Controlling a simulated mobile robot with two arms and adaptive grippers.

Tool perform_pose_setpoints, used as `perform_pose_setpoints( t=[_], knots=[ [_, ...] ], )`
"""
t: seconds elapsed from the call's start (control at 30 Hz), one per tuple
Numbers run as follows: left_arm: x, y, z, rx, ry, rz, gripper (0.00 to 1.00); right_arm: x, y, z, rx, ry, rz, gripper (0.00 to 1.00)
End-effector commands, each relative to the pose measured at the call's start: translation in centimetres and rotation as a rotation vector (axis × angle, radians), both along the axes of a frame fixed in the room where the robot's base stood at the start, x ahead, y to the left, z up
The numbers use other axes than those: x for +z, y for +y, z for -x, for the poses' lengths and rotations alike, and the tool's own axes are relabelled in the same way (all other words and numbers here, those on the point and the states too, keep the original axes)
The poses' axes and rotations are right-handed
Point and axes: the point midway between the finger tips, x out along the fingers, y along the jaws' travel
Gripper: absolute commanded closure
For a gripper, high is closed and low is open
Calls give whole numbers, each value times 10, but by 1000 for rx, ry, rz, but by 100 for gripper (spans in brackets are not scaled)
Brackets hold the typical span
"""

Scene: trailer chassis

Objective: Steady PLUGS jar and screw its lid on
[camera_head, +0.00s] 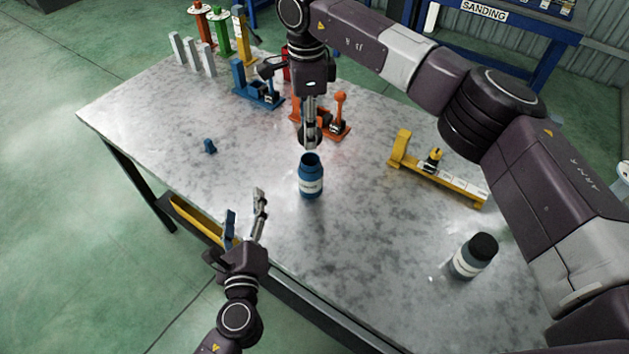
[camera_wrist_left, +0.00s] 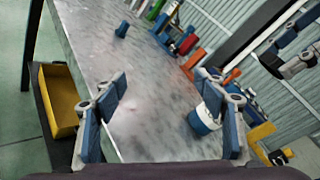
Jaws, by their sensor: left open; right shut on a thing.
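A blue jar (camera_head: 311,183) with a white label stands upright on the grey table, its dark mouth open at the top. The label is too small to read surely. In the left wrist view the jar (camera_wrist_left: 203,120) is partly hidden behind one finger. My left gripper (camera_head: 245,206) is open and empty at the table's front edge, left of the jar and apart from it. My right gripper (camera_head: 311,140) points down just beyond the jar's mouth in the picture. It is shut on a small dark thing, seemingly the lid, mostly hidden by the fingers.
Another jar with a black lid (camera_head: 483,246) stands at the right. A yellow fixture (camera_head: 440,180), an orange clamp (camera_head: 335,125) and a blue clamp (camera_head: 256,92) are farther back. A small blue piece (camera_head: 210,146) lies at the left. A yellow bin (camera_head: 195,218) sits below the front edge.

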Motion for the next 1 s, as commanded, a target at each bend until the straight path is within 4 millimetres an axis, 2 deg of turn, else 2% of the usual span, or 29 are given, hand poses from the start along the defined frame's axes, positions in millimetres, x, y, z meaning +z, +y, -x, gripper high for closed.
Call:
perform_pose_setpoints(
  t=[0.03,0.2,0.3,0.4,0.53,0.83,1.0],
  knots=[
    [3,-17,-2,-63,-22,-98,35,1,1,0,-3,-1,0,71],
    [6,-70,-2,-250,-97,-419,35,1,3,-1,-14,-1,0,71],
    [4,-93,1,-329,-132,-559,35,1,4,-1,-19,-1,0,71],
    [1,-107,4,-378,-155,-648,35,1,4,-2,-22,0,0,71],
    [-1,-115,6,-404,-167,-697,35,1,5,-2,-24,0,0,71],
    [0,-115,6,-404,-168,-698,35,1,5,-2,-24,0,0,71],
    [0,-118,-4,-402,-170,-695,35,1,4,-2,-24,0,0,71]
  ],
)
